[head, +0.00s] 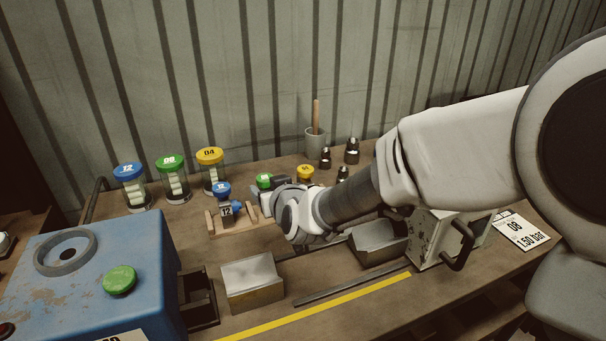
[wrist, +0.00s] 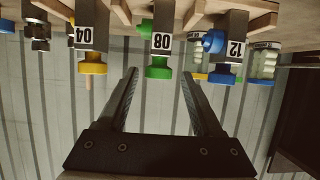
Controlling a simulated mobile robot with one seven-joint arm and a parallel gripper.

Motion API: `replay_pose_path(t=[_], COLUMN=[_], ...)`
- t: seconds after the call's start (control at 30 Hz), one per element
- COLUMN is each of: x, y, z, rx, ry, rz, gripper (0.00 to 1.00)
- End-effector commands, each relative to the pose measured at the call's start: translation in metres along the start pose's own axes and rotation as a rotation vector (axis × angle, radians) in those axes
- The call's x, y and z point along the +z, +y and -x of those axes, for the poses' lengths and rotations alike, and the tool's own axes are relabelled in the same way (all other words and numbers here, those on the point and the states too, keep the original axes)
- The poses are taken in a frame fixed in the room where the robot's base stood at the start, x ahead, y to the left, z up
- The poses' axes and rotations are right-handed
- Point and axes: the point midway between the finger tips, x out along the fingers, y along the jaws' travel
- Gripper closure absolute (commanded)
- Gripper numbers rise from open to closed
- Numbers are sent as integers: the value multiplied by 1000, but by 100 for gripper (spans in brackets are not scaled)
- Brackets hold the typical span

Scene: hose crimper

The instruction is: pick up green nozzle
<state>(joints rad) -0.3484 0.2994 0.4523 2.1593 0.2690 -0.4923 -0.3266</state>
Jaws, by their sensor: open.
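The green nozzle (wrist: 160,42), a dark block marked 08 with a green collar, is upside down in the wrist view, in the middle of a row. In the head view its green top (head: 265,181) shows just beyond my wrist, which hides most of its body. My gripper (wrist: 160,73) is open and empty. In the wrist view its two fingers reach toward the nozzle, one to each side of the green collar, with a gap on both sides. I cannot tell whether the fingertips are level with the nozzle in depth.
The blue nozzle (wrist: 233,45) marked 12 and yellow nozzle (wrist: 90,40) marked 04 flank the green one. Lidded jars (head: 171,177) stand behind left. A blue machine (head: 100,270) is front left, metal blocks (head: 252,282) in front, a grey cup (head: 315,143) at the back.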

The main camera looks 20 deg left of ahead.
Motion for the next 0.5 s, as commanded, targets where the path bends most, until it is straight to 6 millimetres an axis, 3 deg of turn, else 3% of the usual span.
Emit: replay_pose_path(t=[0.23, 0.5], x=[5, 18], y=[0, 1], z=[-13, -46], rx=[0, -1], ry=[-1, 1], rz=[-1, -1], gripper=[32, 32])
